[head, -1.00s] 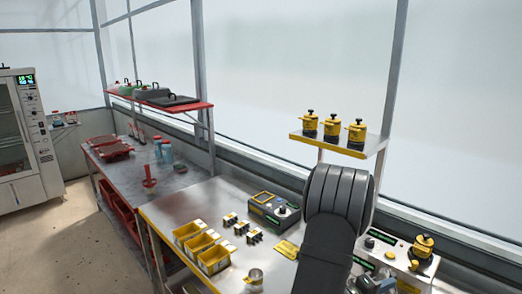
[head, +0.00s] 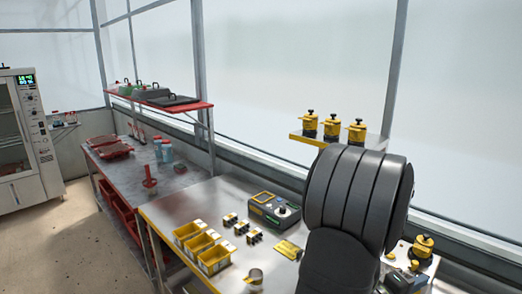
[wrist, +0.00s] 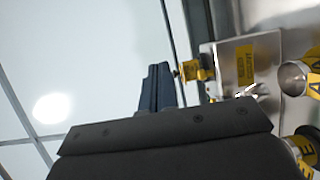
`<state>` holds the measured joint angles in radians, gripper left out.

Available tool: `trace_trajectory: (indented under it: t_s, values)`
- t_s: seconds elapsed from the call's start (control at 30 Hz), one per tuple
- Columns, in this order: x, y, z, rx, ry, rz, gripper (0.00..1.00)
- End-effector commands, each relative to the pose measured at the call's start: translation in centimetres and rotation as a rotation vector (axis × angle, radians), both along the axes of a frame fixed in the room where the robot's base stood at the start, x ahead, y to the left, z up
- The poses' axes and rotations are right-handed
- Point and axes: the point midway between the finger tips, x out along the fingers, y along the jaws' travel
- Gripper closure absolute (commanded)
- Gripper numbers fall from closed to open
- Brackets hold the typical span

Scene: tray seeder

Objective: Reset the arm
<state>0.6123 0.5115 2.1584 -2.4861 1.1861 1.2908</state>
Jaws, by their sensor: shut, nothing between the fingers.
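My gripper (wrist: 157,85) shows in the wrist view as two dark blue fingers pressed together. It is shut and empty, with bright glass behind it. In the head view my dark, ribbed arm fills the lower right and hides the right part of the metal bench (head: 165,213); the fingers do not show there. In the wrist view a yellow fitting (wrist: 196,69) and a metal plate with a yellow label (wrist: 245,62) lie to the right of the fingers, apart from them in the picture.
Yellow bins (head: 214,260), a small metal cup (head: 254,277) and a grey-yellow device (head: 273,210) stand on the bench. A shelf (head: 304,138) holds yellow-and-black canisters (head: 332,127) behind my arm. A yellow-topped unit (head: 422,246) is at the right. Open floor lies left.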

Motion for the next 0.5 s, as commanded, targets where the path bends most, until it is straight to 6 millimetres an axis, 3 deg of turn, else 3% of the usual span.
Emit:
trace_trajectory:
  t_s: [0.27,0.5]
  values:
    - [-3.6,-1.3,2.3,-0.002,-0.002,-0.004,1.0]
    - [-0.4,-0.1,0.2,0.001,0.001,0.004,1.0]
